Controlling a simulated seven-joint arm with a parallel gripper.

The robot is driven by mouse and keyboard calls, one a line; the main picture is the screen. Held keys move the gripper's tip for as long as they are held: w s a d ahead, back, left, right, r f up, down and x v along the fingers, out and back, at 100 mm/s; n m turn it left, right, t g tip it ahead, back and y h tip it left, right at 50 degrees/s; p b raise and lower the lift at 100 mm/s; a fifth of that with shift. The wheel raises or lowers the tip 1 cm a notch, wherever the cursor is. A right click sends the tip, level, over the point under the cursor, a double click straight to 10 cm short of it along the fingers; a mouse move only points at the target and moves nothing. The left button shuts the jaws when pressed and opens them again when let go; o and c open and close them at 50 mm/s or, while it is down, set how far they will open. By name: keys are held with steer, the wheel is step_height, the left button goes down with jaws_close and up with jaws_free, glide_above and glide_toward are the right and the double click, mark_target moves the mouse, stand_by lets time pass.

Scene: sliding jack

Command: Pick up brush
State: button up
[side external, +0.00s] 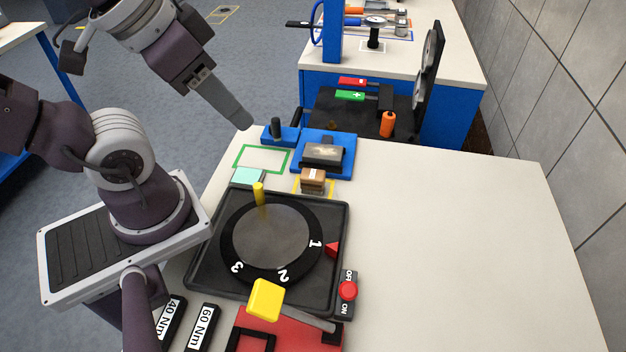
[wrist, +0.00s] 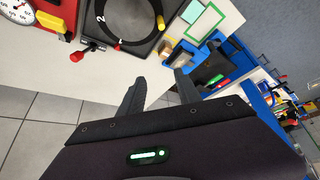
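A small brown block (side external: 312,180) with a pale mark on top sits by a yellow outline on the white table, behind the turntable. It may be the brush, but I cannot tell for sure. A blue holder (side external: 342,141) just behind it carries a dark, grey-topped piece (side external: 323,154). My gripper (side external: 243,122) hangs at the table's back left edge, apart from these things and to their left. In the wrist view its two fingers (wrist: 160,79) stand apart with nothing between them.
A black turntable (side external: 197,280) with a yellow peg (side external: 259,193) fills the front middle. A light green block (side external: 248,175) lies by a green outline. The table's right side is clear.

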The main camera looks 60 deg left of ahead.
steer(key=m+g, duration=0.5)
steer(key=m, duration=0.4)
glide_above(313, 174)
steer(key=f, duration=1.6)
steer(key=shift+s+a+f, duration=0.1)
steer(key=shift+s+a, duration=0.15)
steer(key=shift+g, duration=0.3)
steer(key=f, duration=0.8)
steer(key=shift+w+d+f, duration=0.1)
steer(key=shift+w+d, duration=0.15)
jaws_close()
